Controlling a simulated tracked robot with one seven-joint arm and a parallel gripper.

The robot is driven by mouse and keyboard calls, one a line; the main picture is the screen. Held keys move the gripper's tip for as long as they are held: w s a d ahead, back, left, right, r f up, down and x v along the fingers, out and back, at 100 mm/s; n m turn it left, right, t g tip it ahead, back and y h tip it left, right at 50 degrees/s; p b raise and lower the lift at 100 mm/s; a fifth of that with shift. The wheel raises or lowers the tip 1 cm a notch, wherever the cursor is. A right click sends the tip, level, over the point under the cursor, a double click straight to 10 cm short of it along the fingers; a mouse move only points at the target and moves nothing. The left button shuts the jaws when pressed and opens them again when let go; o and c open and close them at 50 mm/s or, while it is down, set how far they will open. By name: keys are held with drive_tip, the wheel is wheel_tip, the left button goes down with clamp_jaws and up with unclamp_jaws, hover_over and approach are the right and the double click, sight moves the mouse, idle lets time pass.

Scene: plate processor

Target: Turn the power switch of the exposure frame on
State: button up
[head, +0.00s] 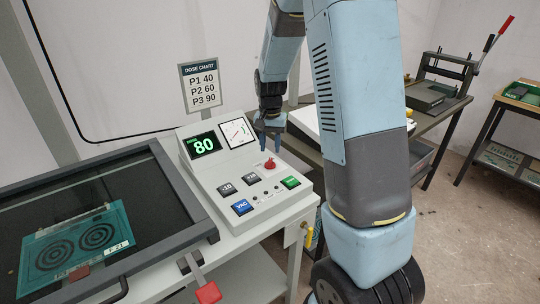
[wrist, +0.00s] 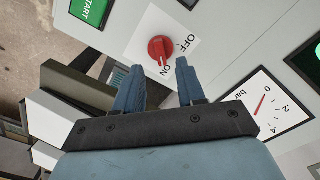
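The power switch is a red rotary knob (wrist: 160,48) on a white plate marked OFF and ON. Its pale pointer mark appears turned toward ON in the wrist view. In the head view the knob (head: 269,164) sits on the sloped panel of the exposure frame's control box (head: 290,202). My gripper (wrist: 158,78) is open, its two blue fingers apart with nothing between them. The fingertips are close to the knob but not around it in the wrist view. In the head view my gripper (head: 270,138) hangs above the panel, just behind the knob.
A dose chart (head: 201,87) stands behind. The glass-topped frame (head: 140,225) lies left.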

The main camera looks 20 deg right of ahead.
sight(270, 160)
wheel_tip(270, 160, up, 8)
drive_tip(key=shift+r, duration=0.2)
idle(0.5)
drive_tip(key=s+r+n+t, duration=0.3)
drive_tip(key=s+r, duration=0.8)
drive_tip(key=s, duration=0.2)
drive_tip(key=s+a+r+n+t, duration=0.1)
drive_tip(key=s+r+n+t, duration=0.1)
drive_tip(key=s, duration=1.3)
drive_tip(key=shift+s+n+t, duration=0.15)
drive_tip(key=shift+n+t, duration=0.15)
